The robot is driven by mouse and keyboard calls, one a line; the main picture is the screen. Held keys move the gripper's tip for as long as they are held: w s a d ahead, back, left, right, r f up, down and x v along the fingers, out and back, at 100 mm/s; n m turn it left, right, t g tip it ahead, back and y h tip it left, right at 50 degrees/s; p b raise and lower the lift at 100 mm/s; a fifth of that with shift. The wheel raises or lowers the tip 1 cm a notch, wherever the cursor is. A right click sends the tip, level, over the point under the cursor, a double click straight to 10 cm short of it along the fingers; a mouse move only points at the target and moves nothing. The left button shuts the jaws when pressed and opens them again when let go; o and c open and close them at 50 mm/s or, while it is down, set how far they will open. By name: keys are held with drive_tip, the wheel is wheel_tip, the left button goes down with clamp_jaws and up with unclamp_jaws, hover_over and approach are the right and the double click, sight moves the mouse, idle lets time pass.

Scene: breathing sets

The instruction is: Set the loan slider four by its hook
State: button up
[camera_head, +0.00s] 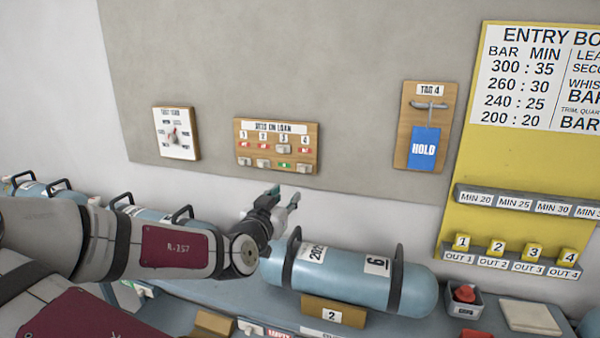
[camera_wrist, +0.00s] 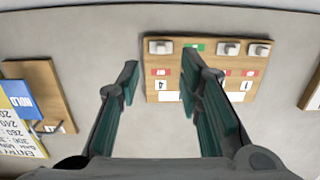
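The wooden loan board (camera_head: 237,140), headed as sets on loan, hangs on the grey wall panel with sliders numbered 1 to 4. Slider four (camera_head: 303,168) sits low, with red showing above it. Sliders one (camera_head: 246,161) and two (camera_head: 263,163) are also low; slider three (camera_head: 283,149) is up, with green below. The TAG 4 board (camera_head: 403,105) has a metal hook (camera_head: 430,105) and a blue HOLD tag (camera_head: 425,148) below it. My gripper (camera_head: 284,196) is open and empty, below and in front of the loan board. Slider four shows inverted in the wrist view (camera_wrist: 160,47), apart from my fingers.
A small dial board (camera_head: 177,151) hangs left. A blue cylinder (camera_head: 345,280) rests on the bench below my gripper. The yellow entry board (camera_head: 470,160) with its ledges of tags stands right. The wall between loan board and TAG 4 board is clear.

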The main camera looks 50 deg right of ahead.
sight(302, 170)
drive_tip(key=x, duration=0.4)
drive_tip(key=r+x, duration=0.1)
drive_tip(key=x, duration=0.4)
drive_tip(key=r+x, duration=0.1)
drive_tip(key=x, duration=0.3)
drive_tip(key=shift+w+d+p, duration=0.25)
drive_tip(key=shift+d+p, duration=0.1)
drive_tip(key=shift+c, duration=0.5)
clamp_jaws()
